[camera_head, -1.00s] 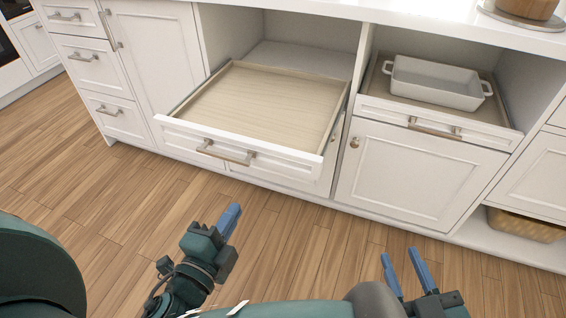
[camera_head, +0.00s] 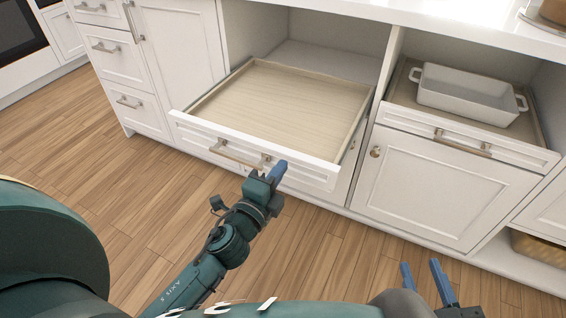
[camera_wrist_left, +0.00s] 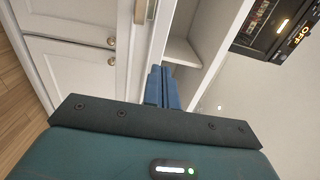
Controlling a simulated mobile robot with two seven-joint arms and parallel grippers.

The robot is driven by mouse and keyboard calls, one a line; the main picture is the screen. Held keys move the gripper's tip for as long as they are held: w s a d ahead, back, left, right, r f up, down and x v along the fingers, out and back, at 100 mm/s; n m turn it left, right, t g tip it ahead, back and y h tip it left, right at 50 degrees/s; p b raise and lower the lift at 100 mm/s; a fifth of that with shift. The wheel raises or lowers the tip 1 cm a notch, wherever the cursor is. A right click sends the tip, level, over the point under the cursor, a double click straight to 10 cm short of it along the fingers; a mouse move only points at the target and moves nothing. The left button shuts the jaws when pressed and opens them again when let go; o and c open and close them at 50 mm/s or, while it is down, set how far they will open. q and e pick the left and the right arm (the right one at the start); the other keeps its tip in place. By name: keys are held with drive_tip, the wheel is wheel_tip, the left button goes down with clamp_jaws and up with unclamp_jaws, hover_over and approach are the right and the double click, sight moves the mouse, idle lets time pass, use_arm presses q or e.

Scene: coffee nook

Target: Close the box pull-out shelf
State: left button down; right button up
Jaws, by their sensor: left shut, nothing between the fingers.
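The box pull-out shelf (camera_head: 275,107) is a wooden tray with a white front panel (camera_head: 252,150) and a metal bar handle (camera_head: 237,155). It is pulled out of its cabinet opening and is empty. My left gripper (camera_head: 279,171) is shut and empty, in front of the panel's right half, near the handle's right end. I cannot tell whether it touches the panel. In the left wrist view, its blue fingers (camera_wrist_left: 161,88) are together. My right gripper (camera_head: 424,284) is open and empty, low at the right over the floor.
Cabinet doors (camera_head: 441,186) with knobs lie below. A woven basket (camera_head: 541,248) sits low at the right. The wooden floor (camera_head: 120,195) in front is clear.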

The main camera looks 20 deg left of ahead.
use_arm(q)
drive_tip(key=shift+w+d, duration=0.1)
drive_tip(key=shift+w, duration=1)
